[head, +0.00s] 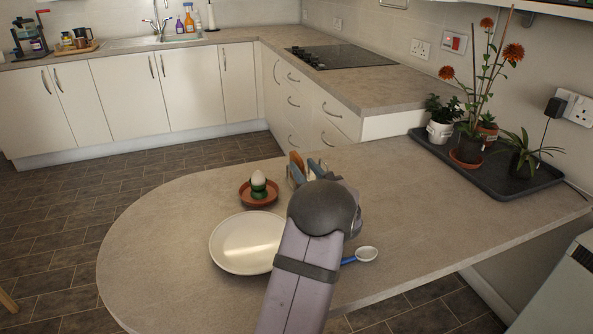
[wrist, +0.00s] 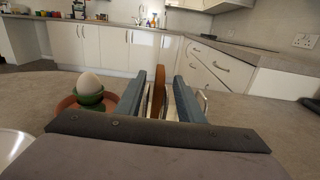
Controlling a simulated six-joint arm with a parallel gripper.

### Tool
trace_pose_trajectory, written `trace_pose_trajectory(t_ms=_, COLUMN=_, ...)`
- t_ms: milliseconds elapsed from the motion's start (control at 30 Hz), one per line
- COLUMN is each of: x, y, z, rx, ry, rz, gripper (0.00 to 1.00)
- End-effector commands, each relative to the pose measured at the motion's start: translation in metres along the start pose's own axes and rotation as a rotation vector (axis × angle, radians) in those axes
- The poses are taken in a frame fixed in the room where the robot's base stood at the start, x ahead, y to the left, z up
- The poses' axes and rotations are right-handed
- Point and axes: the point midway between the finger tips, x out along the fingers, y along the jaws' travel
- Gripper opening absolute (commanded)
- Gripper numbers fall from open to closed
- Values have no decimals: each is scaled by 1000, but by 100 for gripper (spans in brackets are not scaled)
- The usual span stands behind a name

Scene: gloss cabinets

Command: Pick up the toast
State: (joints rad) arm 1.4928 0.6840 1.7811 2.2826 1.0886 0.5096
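The brown slice of toast (wrist: 158,92) stands upright in the wrist view, seen edge-on between the two blue-grey fingers of my gripper (wrist: 161,98). A gap shows on each side of the toast, so the fingers are open and do not appear to grip it. In the head view the toast (head: 296,160) shows just beyond my gripper (head: 306,172), partly hidden by the fingers and wrist. Thin pale metal, seemingly part of a rack, shows beside the right finger in the wrist view. The lower part of the toast is hidden.
An egg (head: 258,179) in a green cup stands on a terracotta saucer (head: 245,193) left of my gripper. A white plate (head: 240,243) lies nearer, and a blue-handled spoon (head: 366,254) lies right of my arm. A plant tray (head: 490,175) sits far right; the counter before it is clear.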

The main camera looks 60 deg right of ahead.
Motion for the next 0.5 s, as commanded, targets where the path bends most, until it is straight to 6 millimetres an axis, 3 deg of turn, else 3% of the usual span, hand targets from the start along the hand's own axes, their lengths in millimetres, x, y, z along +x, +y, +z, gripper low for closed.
trace_pose_trajectory(t_ms=333, x=15, y=1, z=-1, rx=-1, ry=1, rz=2, gripper=34)
trace_pose_trajectory(t_ms=500, x=33, y=0, z=-2, rx=0, ry=0, rz=2, gripper=34)
